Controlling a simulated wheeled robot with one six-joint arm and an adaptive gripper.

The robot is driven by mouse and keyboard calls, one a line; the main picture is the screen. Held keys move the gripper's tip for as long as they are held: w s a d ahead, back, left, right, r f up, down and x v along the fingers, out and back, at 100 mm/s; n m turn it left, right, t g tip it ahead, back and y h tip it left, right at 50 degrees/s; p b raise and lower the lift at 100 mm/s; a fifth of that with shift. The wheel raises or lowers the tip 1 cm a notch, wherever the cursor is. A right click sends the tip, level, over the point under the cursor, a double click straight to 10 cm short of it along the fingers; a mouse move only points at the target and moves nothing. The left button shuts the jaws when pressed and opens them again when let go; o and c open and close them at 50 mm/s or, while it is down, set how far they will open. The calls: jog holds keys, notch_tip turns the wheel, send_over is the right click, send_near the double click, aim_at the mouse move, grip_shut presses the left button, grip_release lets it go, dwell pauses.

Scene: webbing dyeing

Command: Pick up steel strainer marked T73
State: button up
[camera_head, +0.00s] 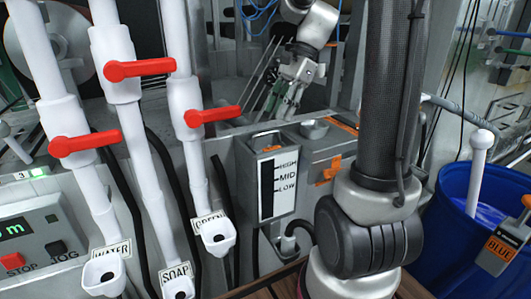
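No marking T73 can be read in the head view. A small round grey metal cup (314,130) sits on top of the grey machine housing, right of the middle; I cannot tell whether it is the strainer. An orange tag (346,126) lies beside it. My gripper (283,108) points downward behind the housing's top edge, just left of and beyond the cup. Its fingertips are small and partly lost against the dark background, so I cannot tell whether they are apart or hold anything.
White pipes with red valve handles (140,68) end in spouts labelled WATER (104,272), SOAP (177,287) and GREEN (217,234). A level gauge (276,186) stands in the middle. A blue barrel (455,235) with an orange BLUE tag (500,247) is at right.

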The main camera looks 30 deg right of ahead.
aim_at(266, 132)
jog(key=shift+w+d+f+m+y, duration=0.15)
jog(key=shift+w+f+m+y, duration=0.1)
jog(key=shift+w+m, duration=0.2)
jog(key=shift+w+d+f+m+y, duration=0.1)
jog(key=shift+w+f+m+y, duration=0.1)
jog(key=shift+w+m, duration=0.25)
jog(key=x, duration=0.7)
jog(key=shift+f, duration=0.4)
grip_shut()
